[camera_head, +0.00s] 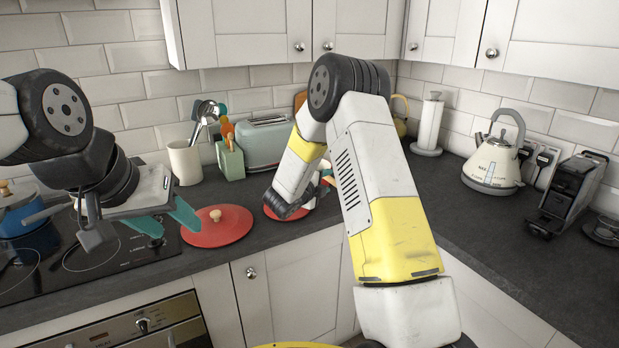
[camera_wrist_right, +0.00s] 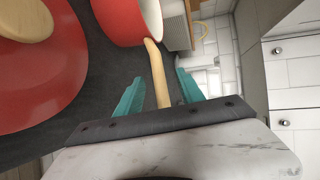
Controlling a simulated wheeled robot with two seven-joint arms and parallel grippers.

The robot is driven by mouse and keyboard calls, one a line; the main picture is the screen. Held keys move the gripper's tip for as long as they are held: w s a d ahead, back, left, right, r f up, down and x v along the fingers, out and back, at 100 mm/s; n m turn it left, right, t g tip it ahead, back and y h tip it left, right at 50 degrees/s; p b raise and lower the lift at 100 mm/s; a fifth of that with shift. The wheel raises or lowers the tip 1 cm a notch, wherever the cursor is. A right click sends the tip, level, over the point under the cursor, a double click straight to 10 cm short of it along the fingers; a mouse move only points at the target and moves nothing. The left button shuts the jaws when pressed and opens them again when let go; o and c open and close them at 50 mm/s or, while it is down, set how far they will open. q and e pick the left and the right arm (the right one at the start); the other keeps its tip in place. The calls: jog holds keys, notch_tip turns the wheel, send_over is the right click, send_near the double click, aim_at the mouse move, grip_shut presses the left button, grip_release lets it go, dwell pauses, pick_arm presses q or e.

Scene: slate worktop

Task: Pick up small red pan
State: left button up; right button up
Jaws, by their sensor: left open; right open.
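The small red pan (camera_wrist_right: 122,22) shows at the top of the right wrist view, with a white inside and a pale wooden handle (camera_wrist_right: 157,68). In the head view the pan (camera_head: 272,212) is mostly hidden behind my right arm. My right gripper (camera_wrist_right: 160,82) is open, with the handle lying between its two teal fingers; I see a gap on each side of the handle. In the head view its fingers are largely hidden by the arm. My left gripper (camera_head: 173,222) is open and empty, above the counter by the hob.
A red lid (camera_head: 203,238) with a wooden knob lies left of the pan. A blue pot (camera_head: 30,240) stands on the hob (camera_head: 115,250). A toaster (camera_head: 262,143) and utensil crock (camera_head: 186,163) stand behind. The counter before the kettle (camera_head: 492,158) is clear.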

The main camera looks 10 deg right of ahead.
jog(key=x, duration=0.7)
jog(key=shift+w+f, duration=0.15)
jog(key=shift+w, duration=0.05)
grip_shut()
dwell(1.2)
